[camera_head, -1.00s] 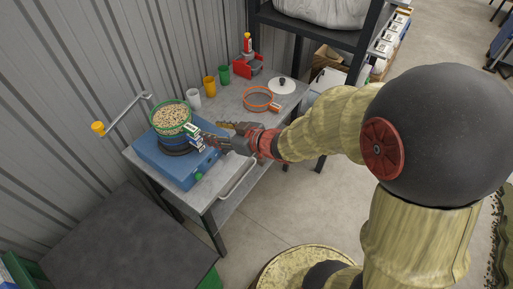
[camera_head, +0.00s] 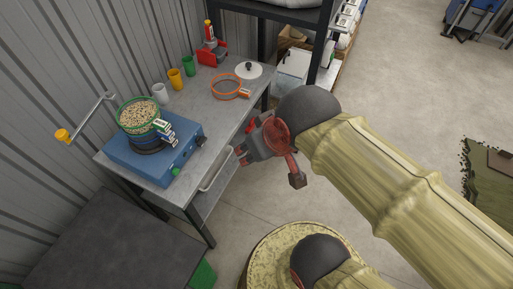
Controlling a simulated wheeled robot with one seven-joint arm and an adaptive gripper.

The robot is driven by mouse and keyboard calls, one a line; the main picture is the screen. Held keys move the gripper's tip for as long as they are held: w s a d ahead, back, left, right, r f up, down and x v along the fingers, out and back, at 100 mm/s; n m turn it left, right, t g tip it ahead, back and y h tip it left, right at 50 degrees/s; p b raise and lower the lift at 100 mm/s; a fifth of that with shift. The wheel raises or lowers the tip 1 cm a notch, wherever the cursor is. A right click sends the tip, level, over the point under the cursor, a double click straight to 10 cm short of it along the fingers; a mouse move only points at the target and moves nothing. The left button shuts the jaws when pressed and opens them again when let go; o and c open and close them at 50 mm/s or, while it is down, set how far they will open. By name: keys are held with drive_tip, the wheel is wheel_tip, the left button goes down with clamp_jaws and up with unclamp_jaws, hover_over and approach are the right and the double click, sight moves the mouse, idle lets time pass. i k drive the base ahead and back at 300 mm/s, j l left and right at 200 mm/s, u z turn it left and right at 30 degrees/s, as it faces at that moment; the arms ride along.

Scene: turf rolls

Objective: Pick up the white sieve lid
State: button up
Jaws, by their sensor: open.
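The white sieve lid (camera_head: 249,71), a round disc with a dark knob, lies flat at the far right end of the grey table. The orange-rimmed sieve (camera_head: 228,88) lies beside it, nearer and to the left, with a small label on its side. My gripper (camera_head: 269,167) is red and grey, open and empty. It shows below the lid in the picture, off the table's right edge, well apart from the lid. Its fingers are spread, one toward the left and one toward the lower right.
A blue machine (camera_head: 155,158) carries a green-rimmed sieve of grain (camera_head: 138,114) at the near left. White (camera_head: 160,94), yellow (camera_head: 175,79) and green (camera_head: 188,66) cups line the wall side. A red device (camera_head: 211,52) stands behind. A dark shelf rises beyond the lid.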

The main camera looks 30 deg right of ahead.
sight(248, 69)
drive_tip(key=i+l+u, duration=0.25)
drive_tip(key=l, duration=0.15)
drive_tip(key=i+l+u, duration=0.1)
drive_tip(key=l+u, duration=0.15)
drive_tip(key=l, duration=0.2)
drive_tip(key=i+l+u, duration=0.1)
drive_tip(key=l+u, duration=0.15)
drive_tip(key=l, duration=0.2)
drive_tip(key=l+u, duration=0.2)
drive_tip(key=l, duration=0.3)
drive_tip(key=i, duration=0.05)
